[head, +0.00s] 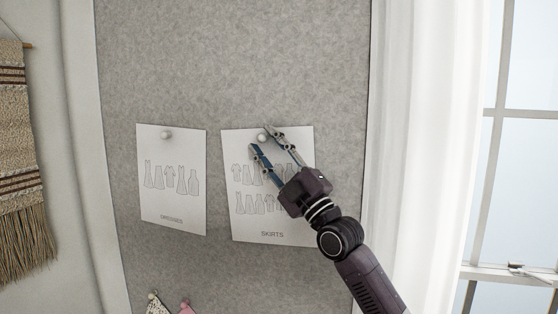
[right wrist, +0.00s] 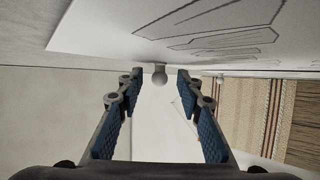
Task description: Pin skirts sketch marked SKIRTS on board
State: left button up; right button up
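The sketch marked SKIRTS (head: 272,225) is a white sheet with garment drawings, lying against the grey board (head: 240,60). A round light pin (head: 262,138) shows at its top middle; the pin also shows in the right wrist view (right wrist: 159,74), against the sheet (right wrist: 110,35). My right gripper (head: 262,139) is in front of the sheet's upper part. Its fingers (right wrist: 159,76) are spread on either side of the pin with gaps on both sides, not touching it. The gripper and arm hide part of the sketch's right side. My left gripper is not in view.
A sketch marked DRESSES (head: 172,200) hangs to the left under its own round pin (head: 166,135). Fabric swatches (head: 158,304) with pins are at the board's bottom. A woven hanging (head: 22,160) is far left; a white curtain (head: 425,120) and window are right. The upper board is bare.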

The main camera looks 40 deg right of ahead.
jog(key=v, duration=1.1)
jog(key=shift+s, duration=0.25)
jog(key=shift+f, duration=0.15)
